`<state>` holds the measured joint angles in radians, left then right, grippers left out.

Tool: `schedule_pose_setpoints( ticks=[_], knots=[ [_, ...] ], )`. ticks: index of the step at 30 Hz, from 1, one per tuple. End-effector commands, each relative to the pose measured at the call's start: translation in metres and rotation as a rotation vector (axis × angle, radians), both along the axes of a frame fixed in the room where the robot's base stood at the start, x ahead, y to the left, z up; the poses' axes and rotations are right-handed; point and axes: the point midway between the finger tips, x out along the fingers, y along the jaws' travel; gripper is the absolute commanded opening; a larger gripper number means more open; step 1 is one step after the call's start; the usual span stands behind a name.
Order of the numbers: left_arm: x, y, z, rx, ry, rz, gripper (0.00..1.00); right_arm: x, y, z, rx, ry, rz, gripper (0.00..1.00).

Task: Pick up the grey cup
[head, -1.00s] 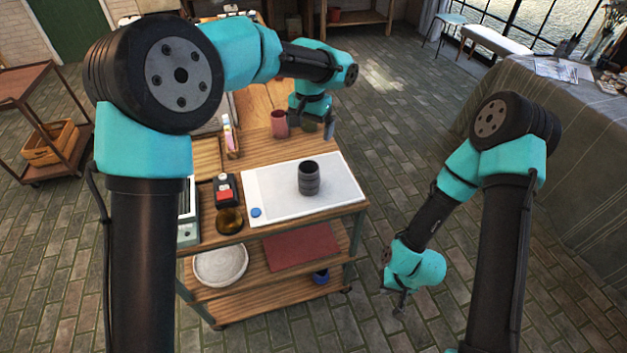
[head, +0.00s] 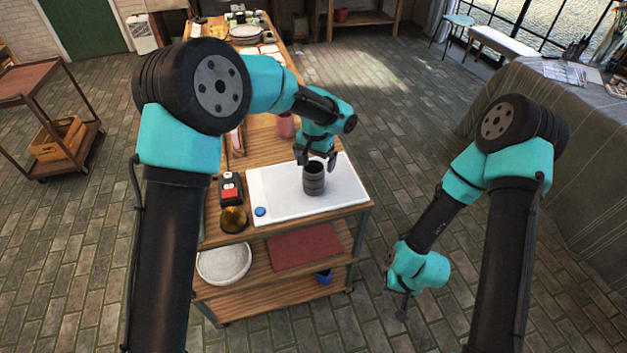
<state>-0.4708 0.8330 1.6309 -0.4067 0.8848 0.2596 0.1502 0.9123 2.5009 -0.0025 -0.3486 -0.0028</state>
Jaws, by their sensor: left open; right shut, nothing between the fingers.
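The grey cup (head: 314,181) is dark and ribbed, and it stands upright on the white board (head: 275,206) on top of the cart. My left gripper (head: 316,163) is open and points down just above and behind the cup's rim. Its fingers look spread to either side of the rim; I cannot tell if they touch it. My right gripper (head: 403,305) is shut and empty, hanging over the floor to the right of the cart.
A red and black device (head: 230,188) and an amber bowl (head: 233,219) stand left of the board. A blue round piece (head: 260,211) lies on the board's front left. A pink cup (head: 286,125) stands behind. A white bowl (head: 224,262) sits on the lower shelf.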

Motion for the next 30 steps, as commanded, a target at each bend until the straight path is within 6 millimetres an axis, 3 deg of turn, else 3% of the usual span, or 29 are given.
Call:
schedule_pose_setpoints(
  ticks=[14,24,30],
  knots=[
    [0.000,0.000,-0.010,-0.001,0.000,0.000,1.00,0.000,0.000,0.000,0.000,0.000,0.000,0.00],
    [0.002,0.005,-0.049,0.001,0.003,-0.001,1.00,0.000,0.000,0.000,0.000,0.000,0.000,0.00],
    [0.003,0.005,-0.060,0.000,-0.001,0.000,1.00,0.000,0.000,0.000,0.000,0.000,0.000,0.00]
  ],
)
